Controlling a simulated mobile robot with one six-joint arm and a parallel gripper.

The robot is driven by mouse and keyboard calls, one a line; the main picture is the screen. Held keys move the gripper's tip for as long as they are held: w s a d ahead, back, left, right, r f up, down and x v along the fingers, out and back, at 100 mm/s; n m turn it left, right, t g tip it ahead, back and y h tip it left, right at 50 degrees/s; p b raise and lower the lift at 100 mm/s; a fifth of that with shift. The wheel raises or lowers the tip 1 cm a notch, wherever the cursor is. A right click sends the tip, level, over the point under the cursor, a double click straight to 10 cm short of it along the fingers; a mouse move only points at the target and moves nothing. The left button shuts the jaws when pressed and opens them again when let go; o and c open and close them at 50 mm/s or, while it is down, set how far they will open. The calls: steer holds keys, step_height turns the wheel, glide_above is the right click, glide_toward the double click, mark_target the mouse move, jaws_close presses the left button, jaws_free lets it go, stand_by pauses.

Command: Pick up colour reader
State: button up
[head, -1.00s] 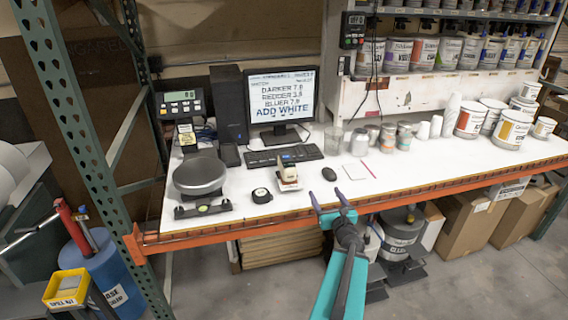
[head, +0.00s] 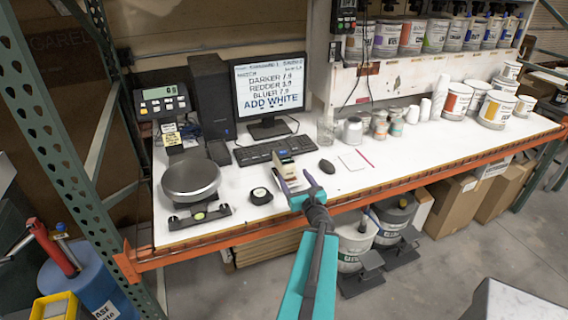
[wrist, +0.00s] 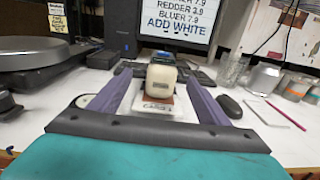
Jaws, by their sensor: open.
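The colour reader (head: 284,161) is a small cream device with a dark top, standing on a white card on the white bench in front of the keyboard. In the wrist view the colour reader (wrist: 161,80) shows ahead, between my two fingers, with a brown and white base below it. My gripper (head: 296,183) is open and empty at the bench's front edge, just in front of the reader. In the wrist view the fingers of my gripper (wrist: 158,92) spread to either side of it. I cannot tell whether they touch it.
A round scale (head: 191,180) and a black tape measure (head: 260,196) stand to the left. A mouse (head: 326,166) lies close on the right. The keyboard (head: 275,150) and monitor (head: 270,88) are behind. Cans and cups stand farther right. An orange beam (head: 240,232) edges the bench.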

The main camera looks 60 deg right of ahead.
mark_target(290, 167)
steer(key=shift+s+d+f, duration=0.1)
steer(key=shift+d, duration=0.05)
steer(key=shift+w+d+f+b, duration=0.1)
steer(key=shift+w+d+b, duration=0.15)
steer(key=shift+b, duration=0.95)
steer(key=b+x, duration=0.5)
steer(key=b, duration=1)
steer(key=shift+w+d+r+p, duration=0.25)
steer(key=shift+w+d+p, duration=0.1)
steer(key=shift+d+p, duration=0.05)
steer(key=shift+x, duration=0.9)
steer(key=shift+p+x, duration=1.15)
steer(key=shift+x, duration=1.45)
steer(key=shift+f, duration=0.1)
steer(key=shift+c, duration=0.2)
jaws_close()
